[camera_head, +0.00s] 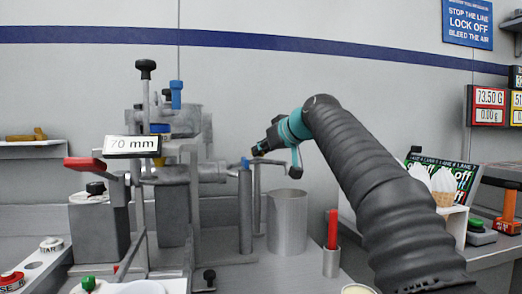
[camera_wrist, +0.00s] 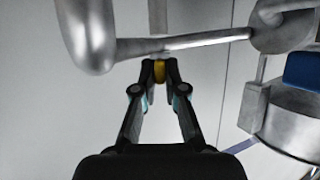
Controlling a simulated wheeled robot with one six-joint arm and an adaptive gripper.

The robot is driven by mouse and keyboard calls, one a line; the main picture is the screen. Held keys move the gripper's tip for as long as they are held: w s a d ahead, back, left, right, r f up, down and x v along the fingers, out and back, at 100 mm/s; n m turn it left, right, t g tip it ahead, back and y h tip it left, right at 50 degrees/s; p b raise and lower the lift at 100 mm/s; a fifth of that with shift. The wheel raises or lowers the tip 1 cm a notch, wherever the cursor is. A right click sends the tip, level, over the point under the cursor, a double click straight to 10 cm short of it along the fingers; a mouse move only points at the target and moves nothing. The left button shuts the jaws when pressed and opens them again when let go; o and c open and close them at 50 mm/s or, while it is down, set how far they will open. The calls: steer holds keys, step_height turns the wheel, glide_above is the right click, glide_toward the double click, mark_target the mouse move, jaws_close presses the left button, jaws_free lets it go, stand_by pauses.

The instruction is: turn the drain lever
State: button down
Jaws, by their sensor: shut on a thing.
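My gripper (camera_head: 264,147) reaches in from the right, beside the metal machine in the head view. In the wrist view my gripper (camera_wrist: 157,74) has its two fingertips closed on a small yellow piece (camera_wrist: 159,71), which looks like the grip of the drain lever. The rest of the lever cannot be told apart there. A grey metal bar (camera_wrist: 180,43) crosses just beyond the fingertips in the wrist view.
A metal pot (camera_head: 287,222) stands below my gripper. A red stick stands in a small metal cup (camera_head: 331,262) to its right. The machine's blue-capped post (camera_head: 245,210) is close on the left. A "70 mm" display (camera_head: 132,146) is farther left.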

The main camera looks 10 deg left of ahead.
steer(key=shift+w+n+g+y, duration=0.1)
steer(key=shift+n+g+y, duration=0.3)
steer(key=shift+n, duration=0.2)
steer(key=c, duration=1.2)
jaws_free()
steer(key=shift+c, duration=0.2)
steer(key=shift+d, duration=0.15)
steer(key=v, duration=1.1)
steer(key=shift+s+d+r, duration=0.2)
steer(key=shift+d+r, duration=0.05)
steer(key=shift+d, duration=0.05)
